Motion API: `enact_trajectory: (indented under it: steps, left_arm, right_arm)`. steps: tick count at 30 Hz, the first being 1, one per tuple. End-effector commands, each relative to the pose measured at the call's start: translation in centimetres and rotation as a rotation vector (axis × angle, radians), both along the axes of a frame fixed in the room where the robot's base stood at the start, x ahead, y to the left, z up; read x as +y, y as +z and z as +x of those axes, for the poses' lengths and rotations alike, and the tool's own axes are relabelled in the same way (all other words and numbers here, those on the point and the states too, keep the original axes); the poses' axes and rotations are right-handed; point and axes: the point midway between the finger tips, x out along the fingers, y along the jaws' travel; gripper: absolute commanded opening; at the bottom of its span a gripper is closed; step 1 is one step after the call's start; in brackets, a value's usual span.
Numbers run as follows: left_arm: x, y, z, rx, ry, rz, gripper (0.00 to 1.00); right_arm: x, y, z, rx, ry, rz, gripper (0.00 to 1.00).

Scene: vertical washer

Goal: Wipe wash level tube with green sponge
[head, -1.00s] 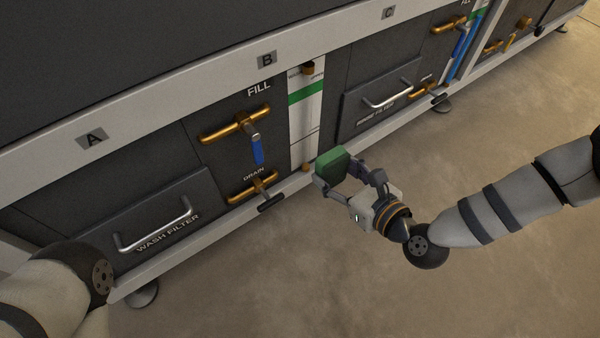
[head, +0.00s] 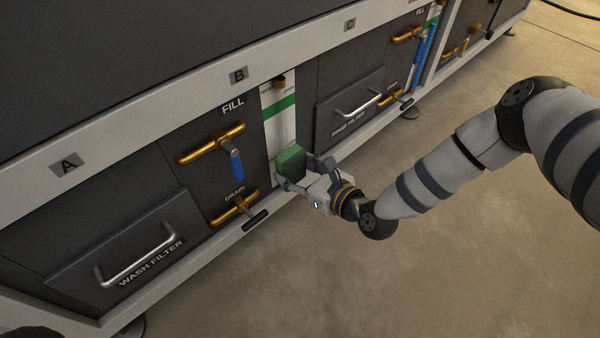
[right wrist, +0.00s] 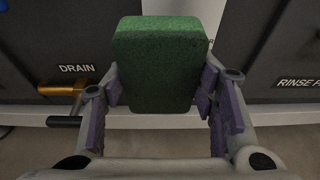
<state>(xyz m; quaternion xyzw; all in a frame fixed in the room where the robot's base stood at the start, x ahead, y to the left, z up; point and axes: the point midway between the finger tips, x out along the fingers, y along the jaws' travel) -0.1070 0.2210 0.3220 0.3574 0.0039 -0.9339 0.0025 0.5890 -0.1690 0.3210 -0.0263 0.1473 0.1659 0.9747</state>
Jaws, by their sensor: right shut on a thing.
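The green sponge (head: 291,160) is a block held between the fingers of my right gripper (head: 295,169). In the right wrist view the sponge (right wrist: 160,65) stands between the purple-padded fingers. The wash level tube's white panel (head: 281,122), with a green band and a brass fitting (head: 278,82) at its top, is below label B. The sponge is in front of the panel's lower part and hides its bottom end; I cannot tell whether they touch. The tube itself is too faint to make out clearly. My left gripper is not in view.
Left of the panel are the brass fill handle (head: 211,143) with a blue lever (head: 237,165) and the drain handle (head: 236,206). The wash filter drawer (head: 130,240) is further left, the rinse filter drawer (head: 350,108) right. The floor (head: 300,280) in front is clear.

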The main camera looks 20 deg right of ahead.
Motion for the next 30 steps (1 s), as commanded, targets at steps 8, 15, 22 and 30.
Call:
enact_trajectory:
  steps: [8, 15, 22, 30]
  left_arm:
    - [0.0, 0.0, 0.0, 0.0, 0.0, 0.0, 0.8]
    - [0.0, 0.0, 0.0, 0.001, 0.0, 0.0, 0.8]
    - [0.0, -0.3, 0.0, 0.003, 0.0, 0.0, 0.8]
    - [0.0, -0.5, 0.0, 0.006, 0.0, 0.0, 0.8]
  right_arm:
    - [0.0, 0.0, 0.0, 0.0, 0.0, 0.0, 0.27]
    - [0.0, 0.0, 0.1, 0.0, 0.0, 0.0, 0.27]
    - [0.2, 0.0, 0.5, -0.001, 0.001, 0.0, 0.27]
    - [0.4, 0.0, 1.0, -0.001, 0.0, -0.001, 0.27]
